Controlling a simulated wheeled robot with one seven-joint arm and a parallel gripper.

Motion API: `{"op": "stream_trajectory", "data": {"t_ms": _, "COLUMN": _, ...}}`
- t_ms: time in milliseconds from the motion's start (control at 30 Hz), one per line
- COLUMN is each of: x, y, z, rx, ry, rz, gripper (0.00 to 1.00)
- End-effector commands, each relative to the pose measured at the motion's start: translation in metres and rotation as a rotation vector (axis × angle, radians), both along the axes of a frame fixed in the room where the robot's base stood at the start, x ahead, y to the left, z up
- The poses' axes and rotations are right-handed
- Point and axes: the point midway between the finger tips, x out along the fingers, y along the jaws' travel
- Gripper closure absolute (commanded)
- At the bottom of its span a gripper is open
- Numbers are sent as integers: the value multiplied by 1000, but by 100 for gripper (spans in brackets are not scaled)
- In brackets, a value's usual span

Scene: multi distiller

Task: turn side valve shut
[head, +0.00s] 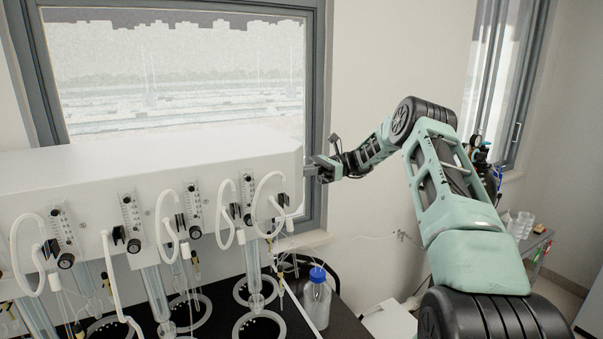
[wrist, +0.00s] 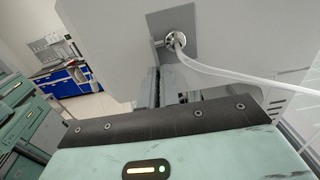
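The side valve (wrist: 175,40) is a small round metal fitting on a grey plate on the side of the white distiller, with a pale tube running off to the right. It shows only in the wrist view; the head view does not show that side face. My gripper (head: 318,169) is at the right end of the white distiller (head: 150,160), close to its edge. In the wrist view my gripper (wrist: 172,82) lies just below the valve in the picture. I cannot tell whether it touches the valve, nor whether its fingers are apart or closed.
Several tubes and flow meters (head: 131,215) line the distiller's front. A blue-capped bottle (head: 316,298) stands on the black bench below my gripper. A window (head: 175,75) is behind. A side table (head: 535,240) with glassware stands at the right.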

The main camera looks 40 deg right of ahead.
Motion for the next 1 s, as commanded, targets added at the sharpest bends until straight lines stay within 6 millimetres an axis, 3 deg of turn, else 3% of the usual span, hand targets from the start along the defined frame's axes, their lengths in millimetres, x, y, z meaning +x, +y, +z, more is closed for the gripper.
{"op": "stream_trajectory", "data": {"t_ms": 33, "x": 0, "y": 0, "z": 1, "rx": 0, "ry": -2, "rz": -2, "gripper": 100}}
{"op": "stream_trajectory", "data": {"t_ms": 67, "x": 0, "y": 0, "z": 1, "rx": 0, "ry": -2, "rz": -2, "gripper": 94}}
{"op": "stream_trajectory", "data": {"t_ms": 133, "x": 0, "y": 0, "z": 1, "rx": 0, "ry": -2, "rz": -1, "gripper": 75}}
{"op": "stream_trajectory", "data": {"t_ms": 567, "x": -2, "y": -9, "z": -4, "rx": -1, "ry": -1, "rz": -2, "gripper": 75}}
{"op": "stream_trajectory", "data": {"t_ms": 1000, "x": -23, "y": -89, "z": -7, "rx": -1, "ry": -5, "rz": -3, "gripper": 75}}
